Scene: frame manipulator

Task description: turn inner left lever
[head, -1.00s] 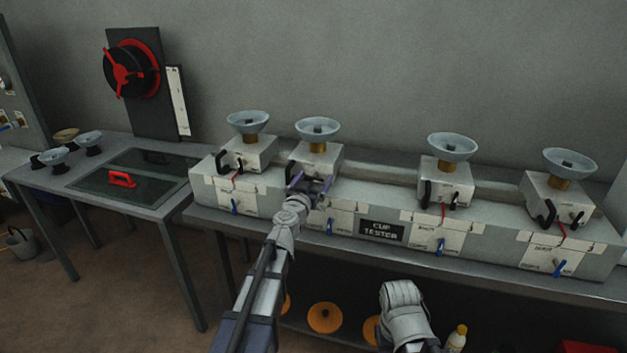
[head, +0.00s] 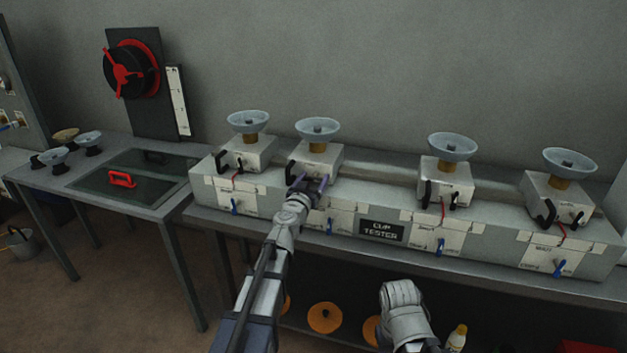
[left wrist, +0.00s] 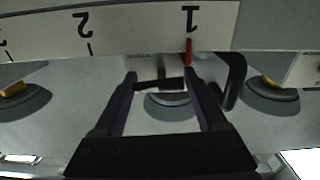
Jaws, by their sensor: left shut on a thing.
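The inner left tester block (head: 320,158) is white, with a grey-blue cup (head: 317,129) on a brass neck on top. My left gripper (head: 312,183) is at its front face. The gripper is shut on the inner left lever, which the fingers mostly hide. In the left wrist view, my left gripper's fingers (left wrist: 160,80) stay apart around a dark part. A red pointer (left wrist: 188,52) is by the right fingertip, below the "1" of the scale. A black handle (left wrist: 236,80) stands just right of that finger. My right gripper is not in view; part of my right arm shows at the bottom.
The long tester bench (head: 480,238) carries another block on the left and two on the right, each with a cup. A blue switch (head: 330,225) is on the front panel below my gripper. A side table (head: 150,204) on the left has several cups.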

